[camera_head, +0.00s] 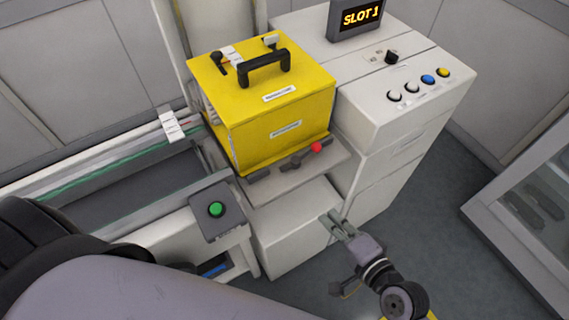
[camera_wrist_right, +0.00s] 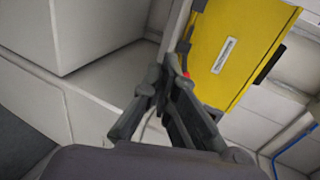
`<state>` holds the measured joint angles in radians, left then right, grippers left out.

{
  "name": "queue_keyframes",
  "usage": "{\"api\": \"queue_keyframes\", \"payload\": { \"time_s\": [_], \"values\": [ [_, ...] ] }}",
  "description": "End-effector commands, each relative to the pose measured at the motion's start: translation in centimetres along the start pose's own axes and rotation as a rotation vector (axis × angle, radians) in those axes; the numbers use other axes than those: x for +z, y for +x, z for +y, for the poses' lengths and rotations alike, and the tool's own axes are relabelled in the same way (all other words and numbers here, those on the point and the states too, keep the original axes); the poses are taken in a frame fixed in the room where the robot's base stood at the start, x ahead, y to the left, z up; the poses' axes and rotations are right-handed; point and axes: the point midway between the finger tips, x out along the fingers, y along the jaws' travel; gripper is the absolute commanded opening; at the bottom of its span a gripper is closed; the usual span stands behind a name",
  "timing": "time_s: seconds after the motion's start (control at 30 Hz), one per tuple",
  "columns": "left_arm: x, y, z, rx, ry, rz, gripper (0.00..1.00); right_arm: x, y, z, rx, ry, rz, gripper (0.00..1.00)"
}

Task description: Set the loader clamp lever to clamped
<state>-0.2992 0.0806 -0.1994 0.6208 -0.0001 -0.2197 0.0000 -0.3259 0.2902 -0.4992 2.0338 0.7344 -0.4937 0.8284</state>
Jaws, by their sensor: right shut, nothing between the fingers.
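The clamp lever is a dark bar with a red knob (camera_head: 316,147) on the front edge of the loader shelf (camera_head: 322,170), below the yellow box (camera_head: 285,135). The bar lies along the shelf edge, with the knob at its right end. My right gripper (camera_head: 333,222) is shut and empty, below and in front of the knob, apart from it in the head view. In the right wrist view my right gripper (camera_wrist_right: 170,72) partly covers the lever, and a bit of the red knob (camera_wrist_right: 186,75) shows beside the fingers. My left gripper is out of view.
A white cabinet (camera_head: 410,120) with a SLOT 1 display (camera_head: 356,17) and several buttons stands right of the box. A green button (camera_head: 215,209) sits on a grey panel at the left, beside the conveyor rail (camera_head: 100,165). Grey floor (camera_head: 425,200) is open at the right.

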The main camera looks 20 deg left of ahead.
Motion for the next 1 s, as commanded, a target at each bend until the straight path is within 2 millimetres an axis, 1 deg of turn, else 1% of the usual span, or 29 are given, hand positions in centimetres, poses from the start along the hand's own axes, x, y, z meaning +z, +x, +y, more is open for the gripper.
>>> {"api": "queue_keyframes", "payload": {
  "time_s": [0.03, 0.07, 0.17, 0.47, 0.57, 0.67, 0.77, 1.0],
  "values": [
    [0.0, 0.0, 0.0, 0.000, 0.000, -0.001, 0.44, 0.4, -0.3, -1.0, -0.020, 0.013, -0.012, 0.00],
    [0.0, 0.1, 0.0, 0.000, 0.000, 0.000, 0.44, 0.6, -0.4, -1.5, -0.029, 0.020, -0.017, 0.00],
    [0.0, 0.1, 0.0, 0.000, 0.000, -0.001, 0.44, 0.9, -0.6, -2.4, -0.045, 0.035, -0.028, 0.00],
    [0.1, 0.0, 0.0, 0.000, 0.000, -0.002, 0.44, 0.9, -0.6, -2.5, -0.047, 0.036, -0.028, 0.00],
    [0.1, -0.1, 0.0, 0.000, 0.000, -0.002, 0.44, 0.9, -0.3, -2.6, -0.047, 0.036, -0.027, 0.00],
    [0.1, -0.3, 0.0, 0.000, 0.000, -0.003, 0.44, 0.9, 0.7, -2.7, -0.049, 0.035, -0.027, 0.00],
    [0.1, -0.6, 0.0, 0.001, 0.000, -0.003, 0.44, 0.9, 2.4, -2.9, -0.050, 0.035, -0.026, 0.00],
    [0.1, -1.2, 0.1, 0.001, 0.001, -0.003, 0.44, 1.1, 7.7, -3.1, -0.048, 0.035, -0.027, 0.00]
  ]
}}
